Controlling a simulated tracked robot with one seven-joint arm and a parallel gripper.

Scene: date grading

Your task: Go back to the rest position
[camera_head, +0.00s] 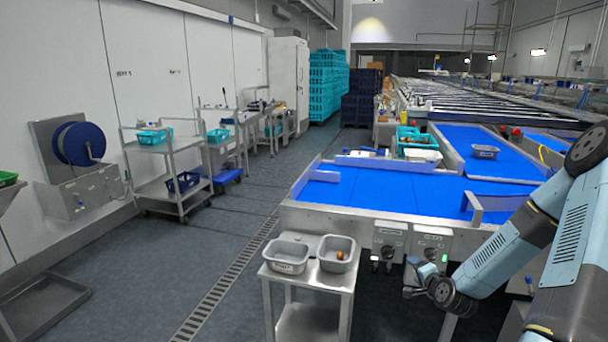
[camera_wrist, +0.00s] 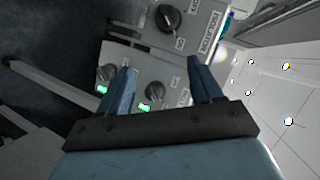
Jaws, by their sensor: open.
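My gripper (camera_head: 413,276) is at the lower right of the head view, in front of the steel control boxes below the blue belt. In the wrist view my gripper (camera_wrist: 163,82) shows two blue fingers spread wide apart with nothing between them. Behind the fingers is a control panel (camera_wrist: 160,68) with dark knobs and small green lit displays. I cannot tell how far the fingertips are from the panel. My arm comes in from the right side of the head view.
A small steel stand (camera_head: 308,284) left of my gripper holds two grey tubs; the right tub (camera_head: 336,253) has small brown items inside. The blue belt table (camera_head: 390,190) is behind the control boxes. The floor (camera_head: 190,250) left of the stand is mostly clear, with a drain grate.

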